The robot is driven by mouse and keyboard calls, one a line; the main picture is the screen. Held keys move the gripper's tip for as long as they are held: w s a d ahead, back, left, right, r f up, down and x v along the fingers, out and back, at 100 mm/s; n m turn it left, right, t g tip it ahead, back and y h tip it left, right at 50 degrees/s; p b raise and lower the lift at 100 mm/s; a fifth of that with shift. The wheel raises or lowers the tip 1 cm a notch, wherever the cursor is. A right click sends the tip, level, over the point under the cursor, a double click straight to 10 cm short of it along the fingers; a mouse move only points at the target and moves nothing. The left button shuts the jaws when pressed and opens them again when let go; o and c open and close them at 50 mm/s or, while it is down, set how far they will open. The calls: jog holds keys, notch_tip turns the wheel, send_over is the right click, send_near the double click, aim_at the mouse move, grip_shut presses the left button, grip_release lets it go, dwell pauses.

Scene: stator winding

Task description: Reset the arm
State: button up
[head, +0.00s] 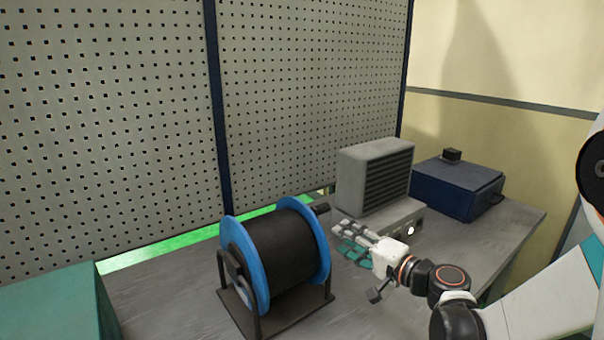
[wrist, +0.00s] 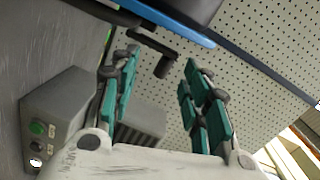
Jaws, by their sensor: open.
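My gripper (head: 352,243) is over the workbench in the head view, between the wire spool and the grey machine. Its fingers with green pads point left, toward the spool's right side. In the wrist view the two fingers of my gripper (wrist: 160,85) stand well apart, with nothing held between them. The spool (head: 278,258) has blue flanges and dark windings on a dark stand. Its crank handle (head: 321,208) sticks out at the upper right; it also shows in the wrist view (wrist: 163,66), seen between the fingertips. I cannot tell whether a finger touches it.
A grey louvred machine (head: 372,180) with a control panel stands behind my gripper. A dark blue box (head: 455,188) is at the back right. A green box (head: 58,305) is at the lower left. A perforated panel (head: 310,95) closes off the back. The bench's right end (head: 520,220) is clear.

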jog(key=s+d+f+n+g+h, duration=0.1)
jog(key=s+d+n+g+h, duration=0.1)
jog(key=s, duration=1.1)
jog(key=s+d+f+n+g+h, duration=0.1)
jog(key=s+d+n+g+h, duration=0.2)
jog(key=s, duration=1)
jog(key=n+g+h+b, duration=0.1)
jog(key=n+h, duration=0.2)
jog(key=h, duration=0.2)
jog(key=shift+d+f+g, duration=0.2)
jog(key=shift+f+g, duration=0.1)
jog(key=shift+g, duration=0.1)
jog(key=shift+w, duration=0.1)
